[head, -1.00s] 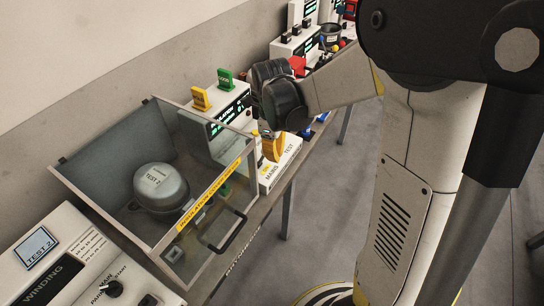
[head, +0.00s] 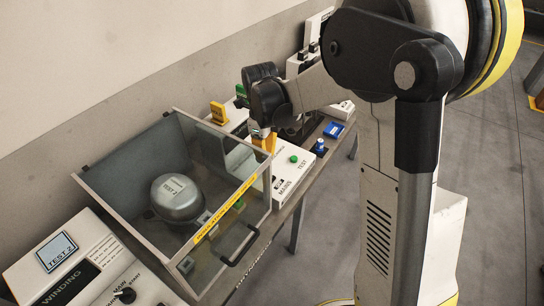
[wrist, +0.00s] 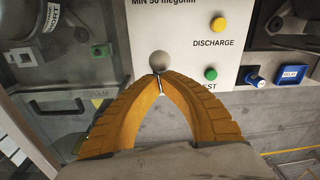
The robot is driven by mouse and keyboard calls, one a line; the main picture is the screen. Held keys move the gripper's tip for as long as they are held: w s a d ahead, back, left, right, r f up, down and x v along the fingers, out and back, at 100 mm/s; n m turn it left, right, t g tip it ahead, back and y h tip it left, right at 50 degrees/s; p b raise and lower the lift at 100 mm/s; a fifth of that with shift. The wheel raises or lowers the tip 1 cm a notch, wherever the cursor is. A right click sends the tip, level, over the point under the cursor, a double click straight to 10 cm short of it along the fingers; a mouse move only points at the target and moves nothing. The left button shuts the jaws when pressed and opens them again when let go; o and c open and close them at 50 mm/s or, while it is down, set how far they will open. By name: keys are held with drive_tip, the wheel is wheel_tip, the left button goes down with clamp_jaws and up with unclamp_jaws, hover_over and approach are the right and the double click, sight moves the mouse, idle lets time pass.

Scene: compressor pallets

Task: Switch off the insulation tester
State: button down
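The insulation tester is a white box (head: 294,172) on the bench, marked MAINS and TEST, with a green button. In the wrist view its panel (wrist: 185,50) shows a yellow DISCHARGE button, a green button and a round grey knob (wrist: 157,61). My gripper (wrist: 160,77) has its two orange fingers together at the tips, just below the knob in the picture. A thin metallic piece shows between the tips; I cannot tell whether they touch the knob. In the head view my gripper (head: 267,147) covers part of the tester.
A clear-sided test enclosure (head: 232,222) with a grey compressor (head: 176,198) inside stands left of the tester. A winding tester (head: 75,265) is at the lower left. A blue item (head: 333,130) lies right of the tester.

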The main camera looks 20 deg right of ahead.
drive_tip(key=shift+w+a, duration=0.2)
drive_tip(key=shift+w, duration=0.1)
drive_tip(key=shift+f, duration=0.1)
idle(0.4)
